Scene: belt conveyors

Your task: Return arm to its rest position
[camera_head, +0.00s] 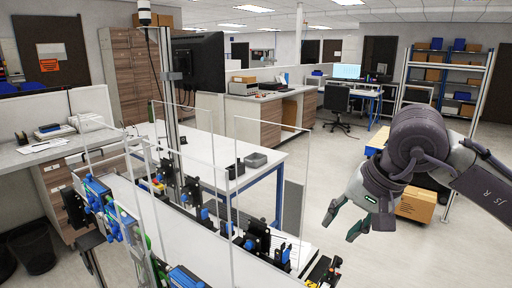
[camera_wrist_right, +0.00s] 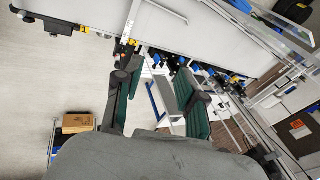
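My right arm comes in from the right in the head view. Its right gripper (camera_head: 344,224) hangs in the air to the right of the conveyor, fingers pointing down and left. The two fingers are spread apart with nothing between them. The wrist view shows the same open fingers (camera_wrist_right: 158,88), dark green on their inner faces, with floor and conveyor parts beyond. The belt conveyor (camera_head: 158,222) runs through the lower left of the head view, apart from the gripper. It also crosses the top of the wrist view (camera_wrist_right: 210,32). My left gripper is not in view.
Clear panels (camera_head: 272,165) stand along the conveyor, with black and blue fittings. A white table (camera_head: 222,150) stands behind it. A cardboard box (camera_head: 415,207) is on the floor behind my right arm, near a shelf rack (camera_head: 440,66). Open floor lies around the gripper.

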